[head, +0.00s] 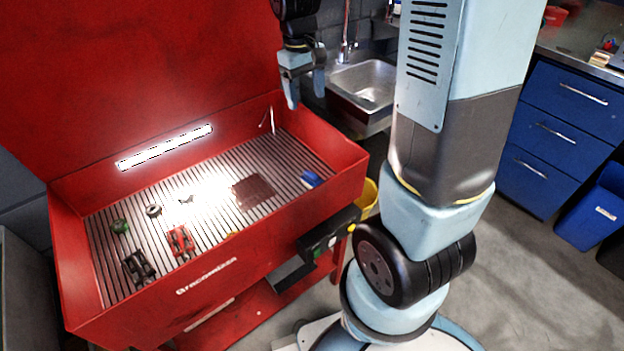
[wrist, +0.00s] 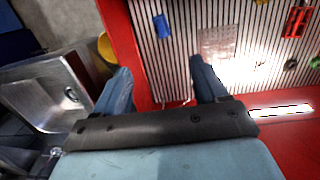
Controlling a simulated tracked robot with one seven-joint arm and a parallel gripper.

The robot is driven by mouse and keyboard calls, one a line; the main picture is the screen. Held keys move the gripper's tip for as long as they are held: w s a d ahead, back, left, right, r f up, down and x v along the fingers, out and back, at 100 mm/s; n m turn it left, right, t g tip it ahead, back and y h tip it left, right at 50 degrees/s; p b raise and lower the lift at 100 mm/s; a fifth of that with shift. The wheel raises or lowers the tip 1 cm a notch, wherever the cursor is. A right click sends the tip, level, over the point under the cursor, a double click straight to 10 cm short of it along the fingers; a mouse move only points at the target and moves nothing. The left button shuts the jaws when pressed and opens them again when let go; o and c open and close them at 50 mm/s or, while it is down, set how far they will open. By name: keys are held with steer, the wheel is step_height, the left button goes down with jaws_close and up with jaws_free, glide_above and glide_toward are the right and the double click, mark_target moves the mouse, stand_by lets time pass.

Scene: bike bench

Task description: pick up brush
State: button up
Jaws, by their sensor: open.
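A small blue object (head: 310,180) lies on the slatted floor at the right end of the red wash basin (head: 345,178); it looks like the brush, but its bristles cannot be made out. The blue object also shows in the wrist view (wrist: 161,27), upper middle, beyond my fingertips. My gripper (head: 304,93) is open and empty, pointing down above the basin's back right corner. In the wrist view my gripper (wrist: 160,68) has its two fingers spread apart, with red basin wall and slats between and beyond them.
The basin also holds a brown flat patch (head: 254,191), a red part (head: 180,243), a black part (head: 138,267), a green part (head: 120,226) and a grey ring (head: 153,211). A thin spout (head: 271,120) stands near the back right. A metal sink (head: 365,82) is behind.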

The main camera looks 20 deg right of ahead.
mark_target(311, 174)
steer(key=f+g, duration=0.1)
steer(key=f, duration=0.7)
steer(key=w+f+n+g+h, duration=0.1)
steer(key=f, duration=0.7)
steer(key=w+f+n+g, duration=0.1)
steer(key=f, duration=0.7)
steer(key=shift+w+d, duration=0.2)
steer(key=shift+s+x, duration=0.15)
steer(key=shift+x, duration=1.15)
steer(key=shift+s+x, duration=0.15)
steer(key=shift+x, duration=1.15)
steer(key=shift+d+r, duration=0.15)
steer(key=c, duration=1.1)
